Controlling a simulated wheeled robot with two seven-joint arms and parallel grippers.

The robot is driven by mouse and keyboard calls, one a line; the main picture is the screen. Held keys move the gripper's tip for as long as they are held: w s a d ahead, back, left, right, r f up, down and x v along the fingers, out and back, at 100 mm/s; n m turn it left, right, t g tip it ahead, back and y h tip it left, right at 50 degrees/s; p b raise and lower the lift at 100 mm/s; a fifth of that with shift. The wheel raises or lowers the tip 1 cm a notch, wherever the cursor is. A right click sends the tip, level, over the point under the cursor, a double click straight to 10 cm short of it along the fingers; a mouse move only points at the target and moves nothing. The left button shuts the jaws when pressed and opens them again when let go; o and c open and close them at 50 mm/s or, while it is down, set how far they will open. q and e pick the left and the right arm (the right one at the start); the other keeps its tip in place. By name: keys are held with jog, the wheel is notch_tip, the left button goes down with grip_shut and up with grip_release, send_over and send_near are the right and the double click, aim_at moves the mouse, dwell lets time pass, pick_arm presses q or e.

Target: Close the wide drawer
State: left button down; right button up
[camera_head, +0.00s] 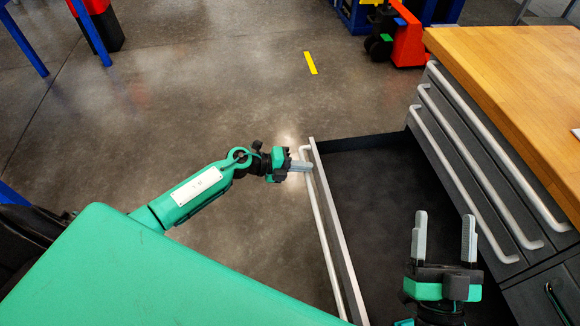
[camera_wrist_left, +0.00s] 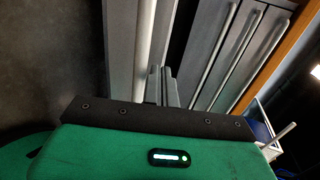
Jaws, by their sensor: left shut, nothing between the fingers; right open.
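The wide drawer (camera_head: 385,200) is pulled out of the grey cabinet in the head view. It has a dark, empty-looking inside and a light bar handle (camera_head: 325,235) along its front. My left gripper (camera_head: 308,166) is shut and empty, with its fingertips at the drawer front near the far end of the handle. Whether they touch cannot be told. In the left wrist view the shut fingers (camera_wrist_left: 162,86) point at the drawer front (camera_wrist_left: 122,60). My right gripper (camera_head: 444,236) is open and empty, over the near part of the drawer.
The cabinet (camera_head: 455,160) has several closed drawers with bar handles and a wooden top (camera_head: 520,80). A red and black pallet truck (camera_head: 400,35) stands at the back. A yellow floor mark (camera_head: 310,63) lies on open grey floor left of the cabinet.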

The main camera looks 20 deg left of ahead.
pick_arm(q)
jog(key=shift+w+d+f, duration=0.2)
jog(key=shift+w+d, duration=0.1)
jog(key=shift+d, duration=0.15)
pick_arm(e)
jog(key=shift+s+d+r+t, duration=0.1)
jog(key=shift+d+r+t, duration=0.1)
jog(key=shift+r+t, duration=0.35)
